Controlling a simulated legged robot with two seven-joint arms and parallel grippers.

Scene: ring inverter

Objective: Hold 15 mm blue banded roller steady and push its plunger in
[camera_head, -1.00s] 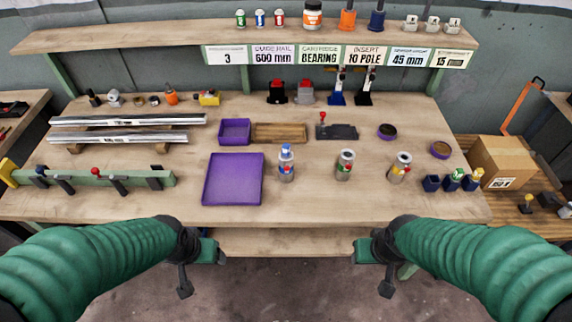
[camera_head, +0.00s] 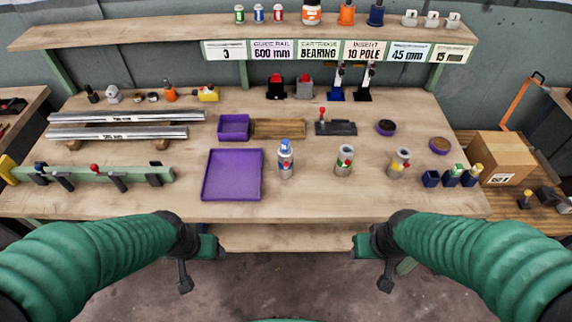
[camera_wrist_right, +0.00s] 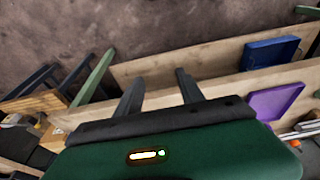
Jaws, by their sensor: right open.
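A grey cylinder with a blue top and small coloured marks (camera_head: 286,160) stands upright on the bench, just right of the purple tray. It looks like the blue banded roller, but its size and bands are too small to read. Two similar grey cylinders stand to its right, one with red and green marks (camera_head: 344,161) and one with yellow marks (camera_head: 399,164). My left gripper (camera_head: 196,262) and right gripper (camera_head: 376,262) hang in front of the bench edge, apart from all the cylinders. In the right wrist view, the right gripper's fingers (camera_wrist_right: 158,92) are spread with nothing between them.
The purple tray (camera_head: 233,175) is empty. Blue blocks (camera_head: 452,177) stand near the bench's right end, and a clamp rail (camera_head: 100,176) lies on the left. A labelled shelf (camera_head: 150,34) runs above the back. The bench front between tray and blocks is mostly clear.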

